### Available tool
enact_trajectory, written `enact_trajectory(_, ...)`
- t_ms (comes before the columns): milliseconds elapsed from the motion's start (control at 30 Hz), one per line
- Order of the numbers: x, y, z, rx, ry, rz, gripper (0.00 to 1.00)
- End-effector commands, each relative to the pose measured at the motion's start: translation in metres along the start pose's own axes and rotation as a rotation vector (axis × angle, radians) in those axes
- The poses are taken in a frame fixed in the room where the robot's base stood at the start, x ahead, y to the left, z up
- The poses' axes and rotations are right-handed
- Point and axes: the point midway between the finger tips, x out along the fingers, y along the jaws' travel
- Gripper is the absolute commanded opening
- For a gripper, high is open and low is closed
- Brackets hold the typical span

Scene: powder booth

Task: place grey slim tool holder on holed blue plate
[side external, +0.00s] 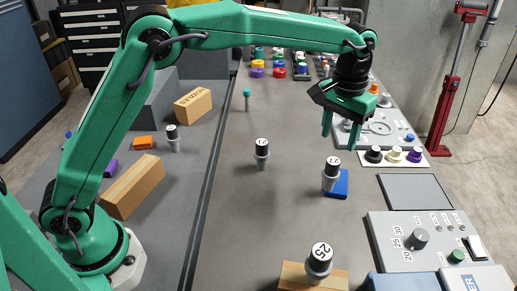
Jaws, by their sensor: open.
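The small blue plate (342,188) lies on the grey table, right of the middle. A similar grey holder (262,160) stands on the table to the left.
A further holder (173,144) and wooden blocks (133,186) are left. A control panel (400,252) and a row of knobs (393,155) line the right. The table's middle is mostly clear.

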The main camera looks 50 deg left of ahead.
Motion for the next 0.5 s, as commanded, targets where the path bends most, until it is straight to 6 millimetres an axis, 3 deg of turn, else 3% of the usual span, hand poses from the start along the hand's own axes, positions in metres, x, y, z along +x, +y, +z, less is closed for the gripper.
enact_trajectory(200, -0.028, 0.0, 0.0, 0.0, 0.001, 0.001, 0.51)
enact_trajectory(500, -0.039, 0.0, 0.0, 0.0, 0.0, 0.0, 0.51)
